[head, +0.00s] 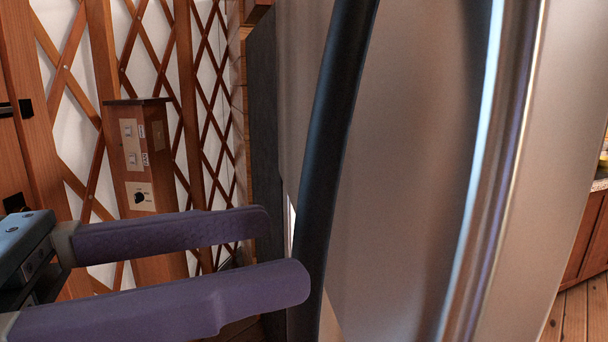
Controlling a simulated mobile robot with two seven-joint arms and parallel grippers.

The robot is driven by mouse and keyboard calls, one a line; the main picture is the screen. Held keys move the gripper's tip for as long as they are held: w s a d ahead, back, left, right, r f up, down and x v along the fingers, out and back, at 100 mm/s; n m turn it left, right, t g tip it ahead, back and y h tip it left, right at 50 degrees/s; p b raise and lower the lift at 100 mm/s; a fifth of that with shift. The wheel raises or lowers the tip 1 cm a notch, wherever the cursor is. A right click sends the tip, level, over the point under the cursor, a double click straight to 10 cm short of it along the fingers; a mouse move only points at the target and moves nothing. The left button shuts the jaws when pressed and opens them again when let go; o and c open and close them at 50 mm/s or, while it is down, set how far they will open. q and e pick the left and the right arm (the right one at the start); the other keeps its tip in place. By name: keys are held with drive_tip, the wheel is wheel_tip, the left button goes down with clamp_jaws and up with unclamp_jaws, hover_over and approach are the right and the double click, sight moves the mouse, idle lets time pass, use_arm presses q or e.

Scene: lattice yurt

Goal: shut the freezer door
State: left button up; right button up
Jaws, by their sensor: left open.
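A large brushed-metal appliance front, which looks like the freezer door (420,130), fills the middle and right of the head view, very close. A long dark curved handle (335,130) runs down its left part. My left gripper (286,252) comes in from the left with its two purple-grey fingers apart. The lower fingertip overlaps the handle in the picture; I cannot tell if it touches. The upper fingertip ends just left of the handle. Nothing shows between the fingers. How far the door stands open cannot be told. My right gripper is not in view.
A dark grey upright panel (264,130) stands behind the handle's left side. A wooden post with switches and a knob (138,160) stands at the left before the lattice wall (70,75). A wooden cabinet with a countertop (598,190) and plank floor (578,310) show at the right edge.

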sight(282, 242)
use_arm(q)
drive_tip(key=x, duration=0.2)
drive_tip(key=p, duration=0.1)
drive_tip(key=shift+w+d+r, duration=0.15)
drive_tip(key=shift+d+r, duration=0.1)
drive_tip(key=shift+d, duration=0.1)
drive_tip(key=shift+w+d+f+p, duration=0.2)
drive_tip(key=shift+d+f+p, duration=0.1)
drive_tip(key=shift+d, duration=0.3)
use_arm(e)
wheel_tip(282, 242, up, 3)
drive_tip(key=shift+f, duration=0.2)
use_arm(q)
clamp_jaws()
drive_tip(key=shift+r, duration=0.1)
